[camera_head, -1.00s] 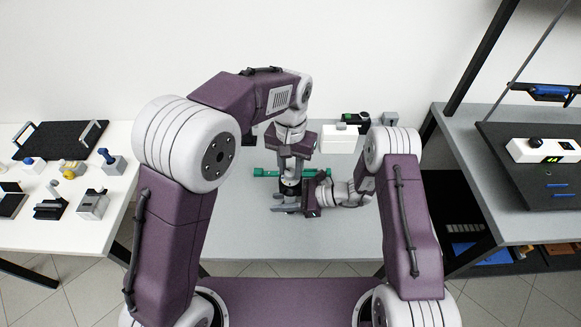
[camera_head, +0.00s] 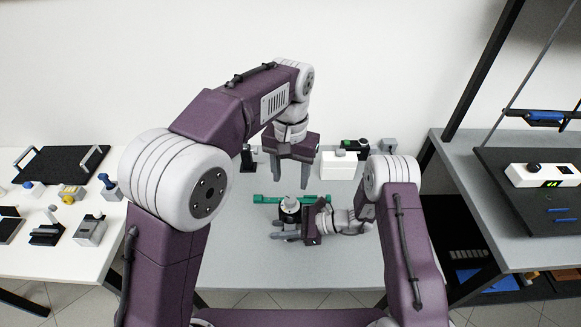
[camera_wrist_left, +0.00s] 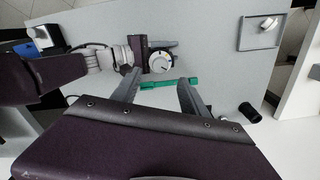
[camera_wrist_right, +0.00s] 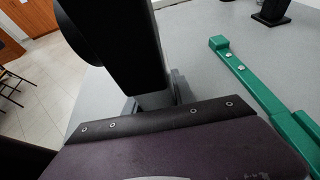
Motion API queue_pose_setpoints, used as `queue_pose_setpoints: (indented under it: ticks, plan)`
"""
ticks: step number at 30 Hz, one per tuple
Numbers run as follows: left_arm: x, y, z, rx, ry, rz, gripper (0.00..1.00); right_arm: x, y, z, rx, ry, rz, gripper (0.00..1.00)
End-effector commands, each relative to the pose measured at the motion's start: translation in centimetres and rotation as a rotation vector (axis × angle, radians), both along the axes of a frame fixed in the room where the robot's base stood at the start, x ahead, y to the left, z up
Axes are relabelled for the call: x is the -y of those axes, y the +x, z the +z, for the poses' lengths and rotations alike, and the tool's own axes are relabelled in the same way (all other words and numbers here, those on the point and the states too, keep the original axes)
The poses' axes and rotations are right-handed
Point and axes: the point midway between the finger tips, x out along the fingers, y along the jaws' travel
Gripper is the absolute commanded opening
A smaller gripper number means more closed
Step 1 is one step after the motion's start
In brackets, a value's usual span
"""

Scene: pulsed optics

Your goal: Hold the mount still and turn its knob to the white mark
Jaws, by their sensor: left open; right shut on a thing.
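The mount (camera_head: 289,217) is a dark upright piece standing in front of a green bar. Its round pale knob (camera_head: 290,203) faces up and also shows in the left wrist view (camera_wrist_left: 160,62), with small marks on its face. I cannot make out the white mark. My right gripper (camera_head: 284,231) is shut on the mount from the right. In the right wrist view the mount's dark body (camera_wrist_right: 112,40) is close and hides most of the fingers. My left gripper (camera_head: 291,186) is open and empty, pointing down above the knob, apart from it.
The green bar (camera_head: 318,198) lies behind the mount; it also shows in the right wrist view (camera_wrist_right: 255,85). A white box (camera_head: 339,165) stands at the back of the grey table. Side tables flank it, the left one (camera_head: 75,270) holding several small parts.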

Motion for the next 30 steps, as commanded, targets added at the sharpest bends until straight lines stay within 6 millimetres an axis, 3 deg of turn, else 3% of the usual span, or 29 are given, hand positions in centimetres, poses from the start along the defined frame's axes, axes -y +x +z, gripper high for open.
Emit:
queue_pose_setpoints:
  ticks: [3,8,26,27,30]
  plan:
    - [0.1,0.1,2.3,0.004,-0.001,0.0,0.52,0.0,0.0,-0.2,-0.001,-0.004,0.0,0.0]
    - [0.0,0.0,3.9,0.0,0.0,0.0,0.52,0.0,0.0,-0.2,-0.001,-0.004,0.0,0.0]
    - [0.0,-0.1,4.2,0.0,0.0,0.0,0.52,0.0,0.0,0.0,-0.001,-0.004,0.0,0.0]
    - [0.0,-0.1,4.1,0.0,0.0,0.0,0.52,0.0,0.0,0.0,-0.001,-0.004,0.0,0.36]
    - [0.0,-0.1,4.1,0.0,0.0,0.0,0.52,0.0,0.0,0.0,-0.001,-0.003,0.0,0.64]
